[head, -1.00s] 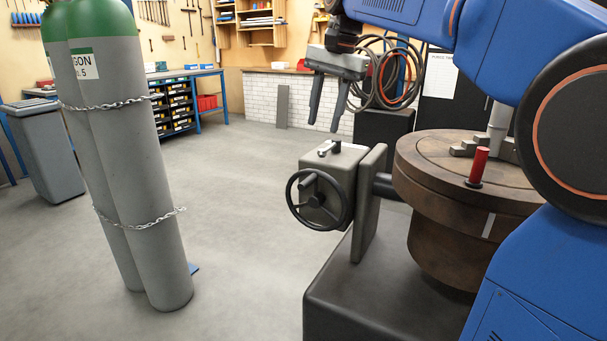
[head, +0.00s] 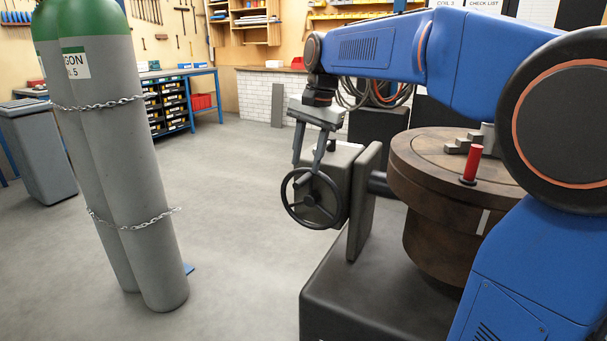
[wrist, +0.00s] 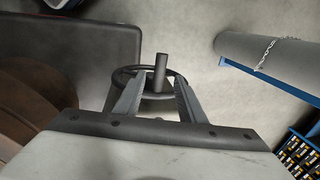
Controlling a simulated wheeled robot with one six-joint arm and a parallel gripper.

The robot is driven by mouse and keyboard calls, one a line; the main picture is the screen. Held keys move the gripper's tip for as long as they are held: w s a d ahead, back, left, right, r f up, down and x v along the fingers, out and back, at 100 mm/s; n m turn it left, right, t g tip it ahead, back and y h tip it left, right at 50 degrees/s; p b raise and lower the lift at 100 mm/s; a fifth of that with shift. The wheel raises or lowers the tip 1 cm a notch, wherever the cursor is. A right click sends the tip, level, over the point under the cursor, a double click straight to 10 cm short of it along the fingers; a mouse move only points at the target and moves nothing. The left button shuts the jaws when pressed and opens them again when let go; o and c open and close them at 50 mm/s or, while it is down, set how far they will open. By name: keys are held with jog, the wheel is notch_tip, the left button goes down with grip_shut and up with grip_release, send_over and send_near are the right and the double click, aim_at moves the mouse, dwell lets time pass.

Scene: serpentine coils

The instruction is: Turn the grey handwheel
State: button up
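The handwheel (head: 311,200) is a dark, near-black wheel with spokes on the side of a grey box housing. It also shows in the wrist view (wrist: 158,97), with its crank handle (wrist: 161,70) pointing up in that picture. My gripper (head: 307,167) points down at the upper part of the wheel. Its two fingers are apart. In the wrist view my gripper (wrist: 158,80) has a finger on either side of the handle, with gaps visible. I cannot tell whether a finger touches the rim. In the head view the fingers partly cover the upper wheel and handle.
The grey housing (head: 336,165) joins a brown round table (head: 415,165) with a red upright handle (head: 472,165), on a dark base (head: 340,290). Chained gas cylinders (head: 140,180) stand at the left. The floor between them and the wheel is clear.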

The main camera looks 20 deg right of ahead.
aim_at(303, 178)
jog(key=shift+w+a+f, duration=0.1)
jog(key=shift+f, duration=0.7)
jog(key=shift+w+a+f, duration=0.15)
jog(key=shift+f, duration=0.65)
jog(key=shift+w+a+f, duration=0.1)
jog(key=shift+f, duration=0.7)
jog(key=shift+c, duration=0.5)
grip_shut()
